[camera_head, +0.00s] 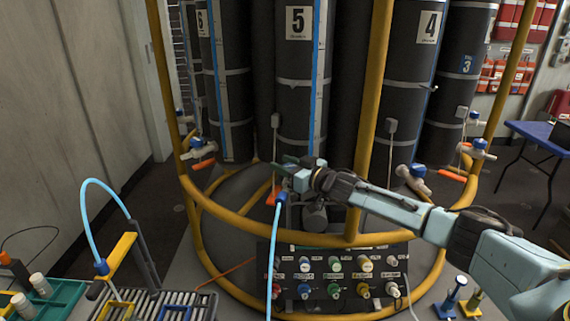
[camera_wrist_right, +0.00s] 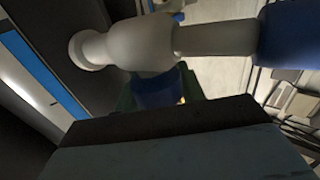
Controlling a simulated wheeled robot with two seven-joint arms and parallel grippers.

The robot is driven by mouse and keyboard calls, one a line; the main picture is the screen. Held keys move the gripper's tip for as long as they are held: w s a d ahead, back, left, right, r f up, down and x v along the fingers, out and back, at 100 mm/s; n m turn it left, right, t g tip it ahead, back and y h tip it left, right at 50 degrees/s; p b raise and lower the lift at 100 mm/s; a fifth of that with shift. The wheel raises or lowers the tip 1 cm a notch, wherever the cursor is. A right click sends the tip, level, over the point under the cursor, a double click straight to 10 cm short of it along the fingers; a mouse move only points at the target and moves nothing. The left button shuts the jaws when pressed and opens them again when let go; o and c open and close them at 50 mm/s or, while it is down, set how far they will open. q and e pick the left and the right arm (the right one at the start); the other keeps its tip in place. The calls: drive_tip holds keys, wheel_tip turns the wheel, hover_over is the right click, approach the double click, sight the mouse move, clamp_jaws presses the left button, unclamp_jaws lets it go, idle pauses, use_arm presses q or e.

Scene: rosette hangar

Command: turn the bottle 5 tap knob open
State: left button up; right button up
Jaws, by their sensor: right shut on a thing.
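Bottle 5 (camera_head: 298,115) is a tall dark cylinder with a white number label, at the upper centre of the head view. My right gripper (camera_head: 287,164) reaches in from the right to the tap at its foot. In the right wrist view the pale tap body (camera_wrist_right: 135,42) lies across the top. The blue tap knob (camera_wrist_right: 158,90) sits below it, between greenish fingers, and my right gripper is shut on it. The wrist housing hides the lower part of the grip. In the head view my arm and gripper cover most of this tap. My left gripper is not in view.
A yellow tubular frame (camera_head: 160,75) surrounds the bottles, with an upright close to my right arm. A panel of coloured knobs (camera_head: 335,275) stands below. A light-blue hose (camera_head: 275,245) hangs near the gripper. Bottle 4 (camera_head: 415,70) stands to the right.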

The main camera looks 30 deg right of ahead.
drive_tip(key=o, duration=1)
drive_tip(key=v, duration=1.3)
drive_tip(key=shift+s, duration=0.2)
